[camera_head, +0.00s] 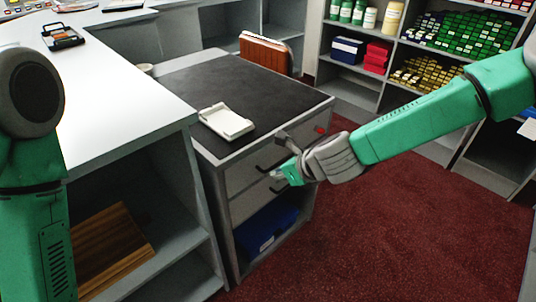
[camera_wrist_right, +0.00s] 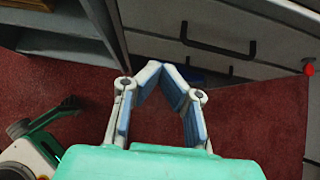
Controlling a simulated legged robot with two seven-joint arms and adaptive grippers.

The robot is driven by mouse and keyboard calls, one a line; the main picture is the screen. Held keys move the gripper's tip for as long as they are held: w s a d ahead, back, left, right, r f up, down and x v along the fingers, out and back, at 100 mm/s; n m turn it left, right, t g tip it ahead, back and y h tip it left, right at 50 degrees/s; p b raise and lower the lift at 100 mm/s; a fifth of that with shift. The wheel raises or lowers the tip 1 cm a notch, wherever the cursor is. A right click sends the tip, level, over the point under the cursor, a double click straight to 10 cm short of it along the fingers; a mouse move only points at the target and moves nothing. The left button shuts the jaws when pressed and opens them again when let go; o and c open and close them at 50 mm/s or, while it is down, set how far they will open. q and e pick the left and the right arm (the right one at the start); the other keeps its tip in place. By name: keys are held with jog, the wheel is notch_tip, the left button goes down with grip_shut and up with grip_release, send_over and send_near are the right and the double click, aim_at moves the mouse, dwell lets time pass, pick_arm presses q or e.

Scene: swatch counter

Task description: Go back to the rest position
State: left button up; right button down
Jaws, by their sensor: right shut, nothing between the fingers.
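My right arm reaches in from the right in the head view, and its gripper (camera_head: 279,177) hangs in front of the grey drawer cabinet (camera_head: 226,180). The right wrist view shows the two blue-lined fingers (camera_wrist_right: 163,68) meeting at their tips, shut with nothing between them. A dark drawer handle (camera_wrist_right: 218,48) lies beyond the fingertips; the wrist view shows a gap of floor around them. My left arm (camera_head: 40,190) stands at the left edge of the head view; its gripper is out of view.
A white tray (camera_head: 227,121) lies on the cabinet's dark top (camera_head: 262,90). A white counter (camera_head: 115,100) runs along the left. A blue bin (camera_head: 266,232) sits low in the cabinet. Shelves with boxes (camera_head: 376,57) stand behind. Red carpet (camera_head: 400,235) is clear at the right.

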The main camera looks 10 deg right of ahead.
jog(key=s+d+f+n+g+h, duration=0.15)
jog(key=s+d+f+n, duration=0.25)
jog(key=s+f+n, duration=0.5)
jog(key=s+d+f+n+g+h, duration=0.1)
jog(key=s+d+f+n+g, duration=0.4)
jog(key=s, duration=0.6)
jog(key=s+d+f+n+h, duration=0.1)
jog(key=s+d+n+h, duration=0.2)
jog(key=s+d+n, duration=0.9)
jog(key=s+n, duration=0.2)
jog(key=s, duration=0.1)
jog(key=shift+d+f+n, duration=0.15)
jog(key=shift+f+n, duration=0.2)
jog(key=shift+n, duration=0.05)
jog(key=shift+w, duration=0.15)
